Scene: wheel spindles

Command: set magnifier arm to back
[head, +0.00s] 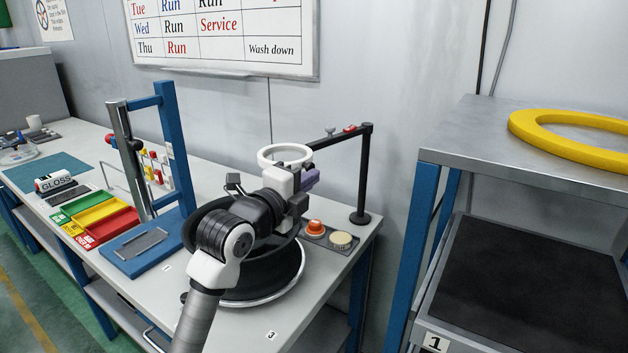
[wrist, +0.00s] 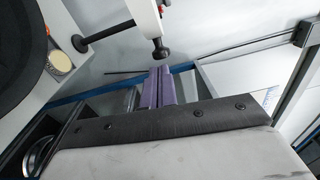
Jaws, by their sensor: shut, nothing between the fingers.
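The magnifier has a white ring head (head: 285,154) on a dark horizontal arm (head: 338,134). That arm runs to a black post (head: 364,180) at the bench's back right corner, and the ring hangs to the left of the post. My gripper (head: 310,179), with purple fingers, is just below and right of the ring. The fingers are shut and empty. In the wrist view the fingers (wrist: 158,88) point toward a white piece with a black knob (wrist: 160,50), which looks like part of the magnifier. I cannot tell whether they touch.
A black wheel (head: 260,291) lies on the bench under my arm. A small tray with an orange knob (head: 315,227) and a cream disc (head: 341,239) sits near the post. A blue press frame (head: 175,150) stands left. A rack with a yellow ring (head: 530,128) stands right.

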